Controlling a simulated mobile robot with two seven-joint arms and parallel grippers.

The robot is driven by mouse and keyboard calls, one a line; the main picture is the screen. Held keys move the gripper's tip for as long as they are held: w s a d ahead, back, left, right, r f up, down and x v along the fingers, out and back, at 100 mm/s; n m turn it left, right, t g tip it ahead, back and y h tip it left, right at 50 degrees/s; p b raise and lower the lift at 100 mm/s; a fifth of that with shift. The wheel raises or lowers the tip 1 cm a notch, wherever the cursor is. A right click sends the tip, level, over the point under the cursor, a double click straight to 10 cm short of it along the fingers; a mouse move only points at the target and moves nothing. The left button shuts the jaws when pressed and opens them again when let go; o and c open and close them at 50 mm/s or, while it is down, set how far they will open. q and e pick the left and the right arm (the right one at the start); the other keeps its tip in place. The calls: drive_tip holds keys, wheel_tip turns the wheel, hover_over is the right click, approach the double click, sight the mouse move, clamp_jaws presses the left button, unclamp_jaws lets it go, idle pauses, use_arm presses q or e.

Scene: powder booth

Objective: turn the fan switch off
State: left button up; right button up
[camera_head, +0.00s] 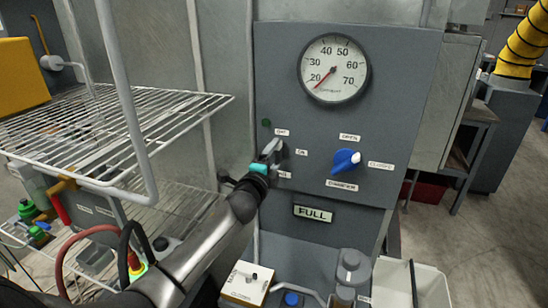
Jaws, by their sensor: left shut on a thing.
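The grey control panel (330,115) faces me. My left gripper (273,149) reaches up from the lower left to the panel's left side, and its grey fingers are shut on the fan switch there. The fingers and wrist hide most of the switch, so I cannot tell which way it points. Small labels surround it: one above (282,132), one reading ON to its right (302,152) and one below, partly covered. A dark green lamp (266,123) sits above left of the gripper and looks unlit. My right gripper is not in view.
Right of the gripper is a blue damper knob (345,160). A round gauge (334,69) is above and a FULL sign (314,213) below. A wire rack (150,125) stands close on the left. A white bin (430,285) and jars are below.

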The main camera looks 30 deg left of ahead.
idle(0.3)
use_arm(q)
drive_tip(key=o, duration=1.2)
drive_tip(key=v, duration=1.5)
drive_tip(key=shift+s+a, duration=0.1)
drive_tip(key=shift+s, duration=0.05)
